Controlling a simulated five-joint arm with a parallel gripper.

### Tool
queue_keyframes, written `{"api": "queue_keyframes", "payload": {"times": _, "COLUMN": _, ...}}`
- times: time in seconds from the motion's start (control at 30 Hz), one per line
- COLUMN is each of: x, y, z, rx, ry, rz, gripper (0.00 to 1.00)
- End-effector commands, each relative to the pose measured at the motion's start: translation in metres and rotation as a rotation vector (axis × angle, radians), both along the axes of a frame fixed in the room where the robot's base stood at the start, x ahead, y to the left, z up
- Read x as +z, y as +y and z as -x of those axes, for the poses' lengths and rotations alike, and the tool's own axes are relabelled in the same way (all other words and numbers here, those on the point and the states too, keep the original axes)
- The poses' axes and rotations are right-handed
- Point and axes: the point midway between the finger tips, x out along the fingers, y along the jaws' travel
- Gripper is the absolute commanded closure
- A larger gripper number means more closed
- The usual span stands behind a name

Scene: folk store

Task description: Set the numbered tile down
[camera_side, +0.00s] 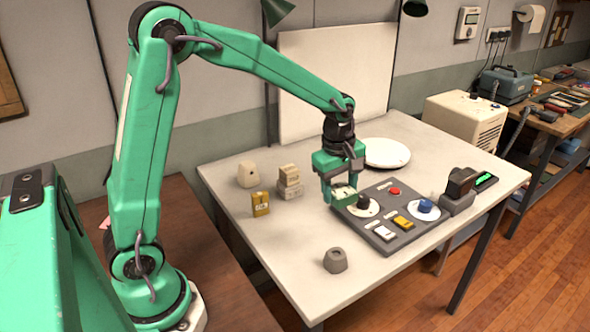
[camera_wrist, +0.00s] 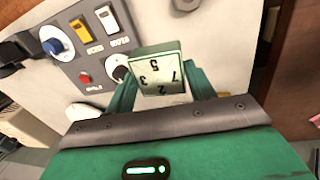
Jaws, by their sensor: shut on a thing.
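The numbered tile (camera_wrist: 158,74) is a small pale block with dark digits on its face, seen in the wrist view with a darker greenish side. My gripper (camera_wrist: 160,88) is shut on it, with one green finger on each side. In the side view my gripper (camera_side: 341,192) points down at the left edge of the grey control panel (camera_side: 374,243), beside its black knob (camera_side: 363,201). The tile shows there only as a pale patch between the fingers. I cannot tell whether its underside touches anything.
The panel carries a red button (camera_side: 394,191), blue knob (camera_side: 425,206), and yellow (camera_side: 402,221) and white (camera_side: 383,233) switches. The table's front left is mostly clear.

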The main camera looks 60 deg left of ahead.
Motion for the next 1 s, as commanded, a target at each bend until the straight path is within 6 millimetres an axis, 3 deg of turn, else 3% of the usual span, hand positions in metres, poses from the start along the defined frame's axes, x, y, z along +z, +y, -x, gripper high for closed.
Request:
{"api": "queue_keyframes", "payload": {"times": 0.3, "x": -0.009, "y": -0.022, "z": 0.070, "rx": -0.036, "ry": 0.002, "rz": 0.002, "gripper": 0.73}}
{"api": "queue_keyframes", "payload": {"times": 0.5, "x": -0.017, "y": -0.030, "z": 0.105, "rx": -0.054, "ry": 0.007, "rz": 0.004, "gripper": 0.73}}
{"api": "queue_keyframes", "payload": {"times": 0.7, "x": -0.021, "y": -0.033, "z": 0.123, "rx": -0.061, "ry": 0.006, "rz": 0.005, "gripper": 0.73}}
{"api": "queue_keyframes", "payload": {"times": 1.0, "x": -0.023, "y": -0.032, "z": 0.126, "rx": -0.062, "ry": 0.009, "rz": 0.004, "gripper": 0.73}}
